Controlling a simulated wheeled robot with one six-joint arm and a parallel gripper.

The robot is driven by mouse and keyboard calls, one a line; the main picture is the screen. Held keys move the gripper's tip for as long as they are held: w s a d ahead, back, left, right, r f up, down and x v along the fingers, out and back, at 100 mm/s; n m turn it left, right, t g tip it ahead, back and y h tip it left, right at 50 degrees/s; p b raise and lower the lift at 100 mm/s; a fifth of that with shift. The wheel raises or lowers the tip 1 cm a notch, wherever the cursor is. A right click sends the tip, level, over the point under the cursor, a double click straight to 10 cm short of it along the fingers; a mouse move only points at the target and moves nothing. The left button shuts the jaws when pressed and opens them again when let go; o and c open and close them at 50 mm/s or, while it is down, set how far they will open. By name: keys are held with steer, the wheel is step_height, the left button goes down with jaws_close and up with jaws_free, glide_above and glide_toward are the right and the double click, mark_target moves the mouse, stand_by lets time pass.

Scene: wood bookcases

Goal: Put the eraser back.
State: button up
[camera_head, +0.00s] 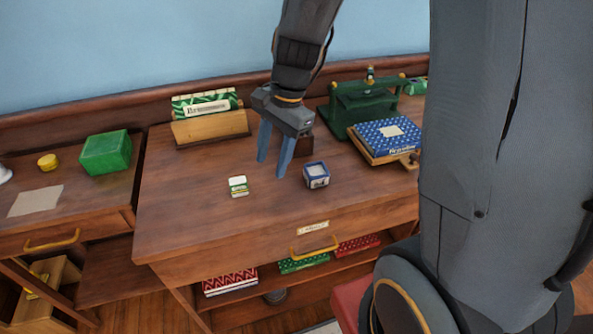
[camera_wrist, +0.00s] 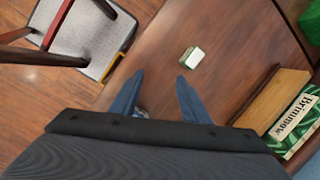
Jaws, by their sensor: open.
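A small white block with a green and yellow sleeve, which looks like the eraser (camera_head: 238,186), lies on the desk top (camera_head: 190,222). It also shows in the wrist view (camera_wrist: 193,58), beyond the fingertips and to the right. A small blue and white box (camera_head: 316,176) stands on the desk to its right; what it holds is unclear. My gripper (camera_head: 271,168) is open and empty, pointing down above the desk, between the two in the head view. In the wrist view its blue fingers (camera_wrist: 160,76) are apart, with bare wood between the tips. A finger partly hides the blue box there.
A wooden holder with a green-labelled box (camera_head: 205,103) stands at the back left. A green box (camera_head: 106,153) sits on the left side table. The desk's front left is clear.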

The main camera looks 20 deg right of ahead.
steer(key=s+d+n+h, duration=0.2)
steer(key=s+d+n, duration=0.4)
steer(key=s+n, duration=0.3)
steer(key=n, duration=0.3)
steer(key=shift+s+d+n+t+h, duration=0.25)
steer(key=shift+s+n+t+h, duration=0.05)
steer(key=shift+s+t+h, duration=0.1)
steer(key=shift+w, duration=0.1)
